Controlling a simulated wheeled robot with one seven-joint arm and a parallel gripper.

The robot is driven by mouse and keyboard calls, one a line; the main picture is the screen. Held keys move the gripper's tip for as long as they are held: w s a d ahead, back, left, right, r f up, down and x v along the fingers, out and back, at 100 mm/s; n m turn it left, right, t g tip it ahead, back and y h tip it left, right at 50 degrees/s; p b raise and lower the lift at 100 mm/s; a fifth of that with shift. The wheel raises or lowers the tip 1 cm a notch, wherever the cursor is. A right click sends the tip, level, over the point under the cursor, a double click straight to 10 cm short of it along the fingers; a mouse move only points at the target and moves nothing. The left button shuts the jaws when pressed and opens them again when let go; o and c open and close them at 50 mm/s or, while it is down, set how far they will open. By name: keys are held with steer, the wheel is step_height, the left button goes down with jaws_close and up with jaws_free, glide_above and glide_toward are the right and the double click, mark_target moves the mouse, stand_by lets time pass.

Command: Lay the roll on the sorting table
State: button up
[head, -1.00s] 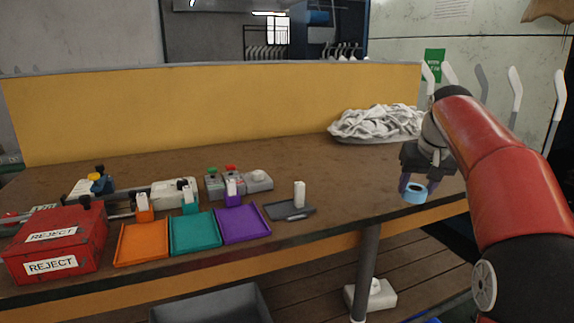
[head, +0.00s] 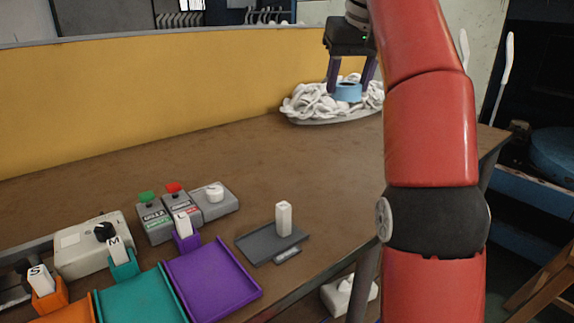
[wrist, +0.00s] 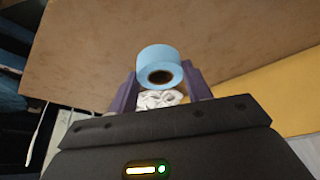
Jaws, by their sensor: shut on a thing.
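The roll is a light-blue ring with a dark hole (head: 348,92). My gripper (head: 349,88) is shut on it, one purple finger at each side. In the head view the roll appears in front of the pile of white socks, and I cannot tell its exact height above the table. In the wrist view the roll (wrist: 162,66) sits between the fingertips, with its hole showing. The sorting table (head: 150,165) is a long brown top, with its far right part partly hidden by my arm.
White socks (head: 305,103) lie heaped on a tray at the back. Purple (head: 212,282) and teal (head: 140,300) trays, grey button boxes (head: 155,222) and a dark plate with a white post (head: 283,218) stand at the front. The middle of the table is bare. A yellow panel (head: 150,90) closes the back.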

step_height(320, 180, down, 20)
steer(key=b, duration=0.5)
stand_by(0.3)
steer(key=o, duration=1)
steer(key=shift+f, duration=0.15)
steer(key=p+v, duration=0.2)
steer(key=v, duration=1)
steer(key=shift+s+d, duration=0.1)
